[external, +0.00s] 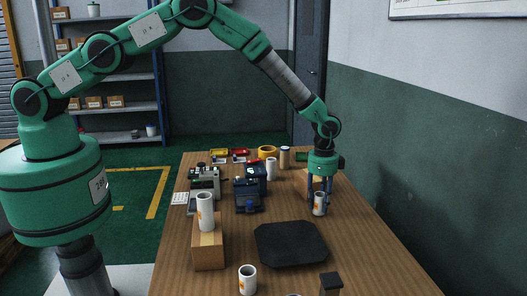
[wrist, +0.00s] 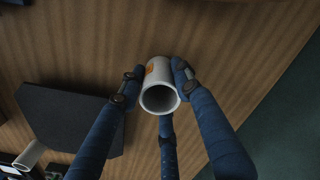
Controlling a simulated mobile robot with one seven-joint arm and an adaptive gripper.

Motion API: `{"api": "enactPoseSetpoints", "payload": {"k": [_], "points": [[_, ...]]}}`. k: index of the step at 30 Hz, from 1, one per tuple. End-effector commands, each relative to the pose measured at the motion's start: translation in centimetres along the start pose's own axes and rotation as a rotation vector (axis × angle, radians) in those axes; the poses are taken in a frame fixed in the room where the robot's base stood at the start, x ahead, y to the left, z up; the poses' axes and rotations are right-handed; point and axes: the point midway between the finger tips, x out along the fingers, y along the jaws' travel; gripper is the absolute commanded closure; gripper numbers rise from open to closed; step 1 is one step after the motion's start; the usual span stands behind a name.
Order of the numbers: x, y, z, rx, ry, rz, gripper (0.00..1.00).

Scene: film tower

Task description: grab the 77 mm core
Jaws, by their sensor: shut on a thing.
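My gripper (external: 319,192) reaches down over the right side of the table, its blue fingers shut around a white hollow core (external: 320,205). In the wrist view the core (wrist: 160,97) sits between the fingers, with its open end facing the camera and an orange mark on its side. I cannot read a size on it, nor tell whether its lower end touches the table. Similar white cores stand on a cardboard box (external: 206,212), at the front of the table (external: 248,280) and farther back (external: 271,169).
A black octagonal plate (external: 291,244) lies left of and nearer than the gripper. The cardboard box (external: 208,249) stands at the left front. Dark devices (external: 247,196) and an orange tape roll (external: 267,151) sit farther back. A small dark-topped post (external: 331,284) stands at the front.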

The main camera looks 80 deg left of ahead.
Motion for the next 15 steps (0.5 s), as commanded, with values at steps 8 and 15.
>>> {"api": "enactPoseSetpoints", "payload": {"k": [8,15], "points": [[-2.7,0.3,0.5,0.000,-0.002,0.001,0.93],[-3.0,2.0,3.5,0.000,-0.001,0.001,0.93]]}}
